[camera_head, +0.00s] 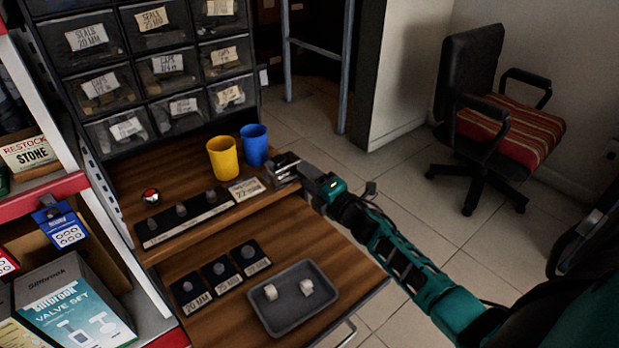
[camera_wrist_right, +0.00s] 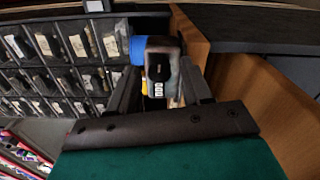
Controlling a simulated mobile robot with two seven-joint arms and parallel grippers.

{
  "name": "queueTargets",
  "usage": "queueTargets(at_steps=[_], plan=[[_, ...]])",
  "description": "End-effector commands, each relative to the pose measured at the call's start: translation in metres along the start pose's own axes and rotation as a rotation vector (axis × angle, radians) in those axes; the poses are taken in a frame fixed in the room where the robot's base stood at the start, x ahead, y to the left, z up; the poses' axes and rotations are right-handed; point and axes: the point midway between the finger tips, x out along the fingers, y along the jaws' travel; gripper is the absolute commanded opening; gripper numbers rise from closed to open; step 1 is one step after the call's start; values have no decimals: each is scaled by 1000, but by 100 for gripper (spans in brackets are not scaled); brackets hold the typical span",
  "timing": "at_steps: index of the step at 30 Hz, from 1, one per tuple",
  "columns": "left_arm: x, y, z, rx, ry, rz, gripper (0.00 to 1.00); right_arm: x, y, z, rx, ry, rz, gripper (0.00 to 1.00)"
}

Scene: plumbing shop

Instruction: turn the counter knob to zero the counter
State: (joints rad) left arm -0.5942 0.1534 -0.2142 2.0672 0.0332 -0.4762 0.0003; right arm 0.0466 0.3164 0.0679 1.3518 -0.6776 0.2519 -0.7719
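The counter (camera_wrist_right: 158,72) is a small dark box with a light rim and a column of white digit windows, seen in the right wrist view. In the head view the counter (camera_head: 283,167) is a small metallic-looking block at the right end of the wooden shelf. My right gripper (camera_wrist_right: 158,88) is open, with one finger on each side of the counter in the wrist view. I cannot tell whether the fingers touch it. In the head view the right gripper (camera_head: 304,173) reaches it from the right. The knob is not clearly visible. My left gripper is out of view.
A blue cup (camera_head: 254,145) and a yellow cup (camera_head: 223,158) stand just left of the counter. A label card (camera_head: 246,189) lies in front. A grey tray (camera_head: 292,325) with two pale fittings sits on the lower surface. Drawers (camera_head: 165,65) rise behind.

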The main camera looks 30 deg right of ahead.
Motion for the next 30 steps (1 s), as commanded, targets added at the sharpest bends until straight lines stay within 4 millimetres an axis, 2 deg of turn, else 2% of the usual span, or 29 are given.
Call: queueTargets(at_steps=[8, 13, 17, 24, 30], plan=[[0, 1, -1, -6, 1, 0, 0, 0, 0, 0, -1, 0, 1, 54], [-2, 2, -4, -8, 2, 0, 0, -11, 1, 0, -1, 1, 0, 54], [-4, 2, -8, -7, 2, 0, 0, -32, 1, 0, -1, 1, -3, 54], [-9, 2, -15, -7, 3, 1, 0, -82, 1, 0, -1, 0, -3, 54], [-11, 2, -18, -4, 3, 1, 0, -114, 0, 0, 1, 0, -1, 54]])
